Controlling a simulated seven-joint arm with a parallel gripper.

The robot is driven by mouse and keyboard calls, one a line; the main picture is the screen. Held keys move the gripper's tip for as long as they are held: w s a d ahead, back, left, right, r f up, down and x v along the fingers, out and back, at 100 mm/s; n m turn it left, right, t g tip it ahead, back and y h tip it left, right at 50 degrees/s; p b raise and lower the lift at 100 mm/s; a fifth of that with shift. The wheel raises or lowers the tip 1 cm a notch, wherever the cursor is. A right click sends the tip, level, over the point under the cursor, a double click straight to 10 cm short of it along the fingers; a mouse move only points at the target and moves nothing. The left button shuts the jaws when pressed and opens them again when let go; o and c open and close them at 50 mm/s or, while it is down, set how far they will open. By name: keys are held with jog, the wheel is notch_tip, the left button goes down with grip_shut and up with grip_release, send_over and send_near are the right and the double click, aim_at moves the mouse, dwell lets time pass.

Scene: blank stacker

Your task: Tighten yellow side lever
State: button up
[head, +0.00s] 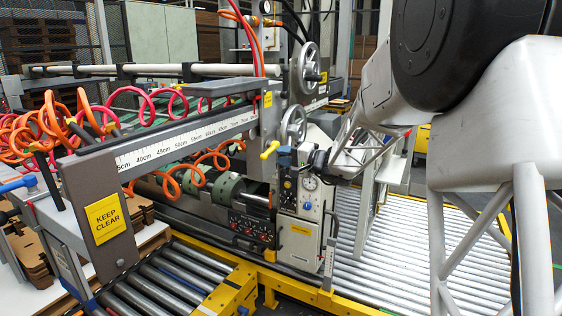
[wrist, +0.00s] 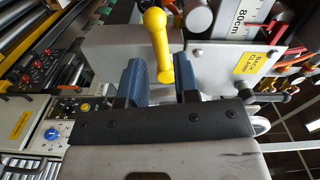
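The yellow side lever (head: 270,149) sticks out from the grey machine frame, below the measuring rail, in the head view. In the wrist view the yellow lever (wrist: 157,38) has a rounded end at the top and its shaft runs down into the gap between my fingers.
A control box with a dial (head: 310,183) stands just below my gripper. Two handwheels (head: 293,125) are close by. A "KEEP CLEAR" plate (head: 106,218) is at the left, with coiled orange hoses (head: 40,125) behind. Roller conveyors (head: 385,245) fill the lower right.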

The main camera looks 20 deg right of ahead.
aim_at(271, 153)
jog(key=shift+x, duration=2.1)
jog(key=w+d+f+n, duration=0.3)
jog(key=d+f+n, duration=0.1)
jog(key=n, duration=1.2)
jog(key=shift+w+f+n, duration=0.15)
jog(key=shift+w+n, duration=0.15)
jog(key=shift+w, duration=0.05)
jog(key=v, duration=0.8)
jog(key=shift+s+d, duration=0.25)
jog(key=shift+s, duration=0.05)
